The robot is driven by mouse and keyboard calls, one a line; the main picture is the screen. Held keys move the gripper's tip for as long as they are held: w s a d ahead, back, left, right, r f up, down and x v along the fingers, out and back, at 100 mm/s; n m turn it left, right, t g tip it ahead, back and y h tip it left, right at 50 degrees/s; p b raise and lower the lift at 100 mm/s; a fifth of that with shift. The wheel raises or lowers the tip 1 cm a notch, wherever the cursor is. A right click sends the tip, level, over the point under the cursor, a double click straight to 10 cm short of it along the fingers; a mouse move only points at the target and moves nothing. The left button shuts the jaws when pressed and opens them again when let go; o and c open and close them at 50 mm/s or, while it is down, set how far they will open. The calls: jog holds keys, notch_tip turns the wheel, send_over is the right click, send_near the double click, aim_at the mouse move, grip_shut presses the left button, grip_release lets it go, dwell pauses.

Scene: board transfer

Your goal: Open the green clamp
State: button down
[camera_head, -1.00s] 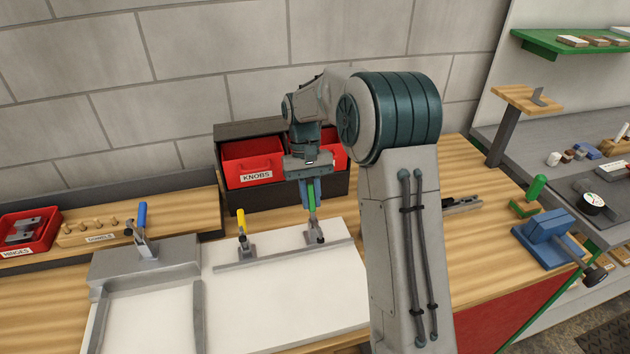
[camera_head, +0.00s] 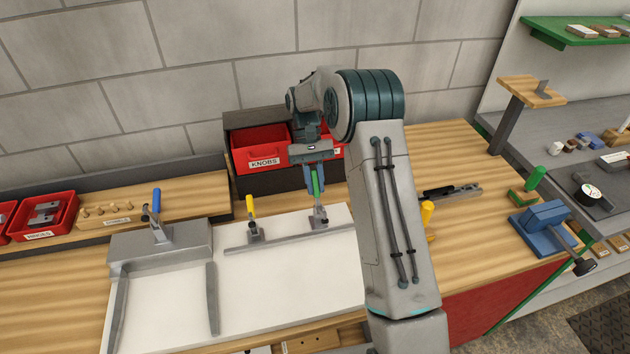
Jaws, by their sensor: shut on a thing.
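The green clamp (camera_head: 317,190) stands at the far edge of the white board (camera_head: 285,285), near its right end, with its green handle upright. My gripper (camera_head: 314,184) is above its metal base (camera_head: 319,216), pointing down, and is shut on the green handle. The fingers partly cover the handle. A yellow-handled clamp (camera_head: 251,212) stands to its left with its handle upright. A blue-handled clamp (camera_head: 157,212) stands farther left on a grey block.
A grey bar (camera_head: 275,239) lies along the board in front of the clamps. A blue vise (camera_head: 543,225) is at the right. My arm hides part of the bench.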

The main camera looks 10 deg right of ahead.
jog(key=c, duration=1.4)
grip_release()
jog(key=shift+o, duration=0.2)
jog(key=shift+w+r, duration=0.4)
jog(key=p+v, duration=0.1)
jog(key=v, duration=1)
jog(key=shift+s, duration=0.1)
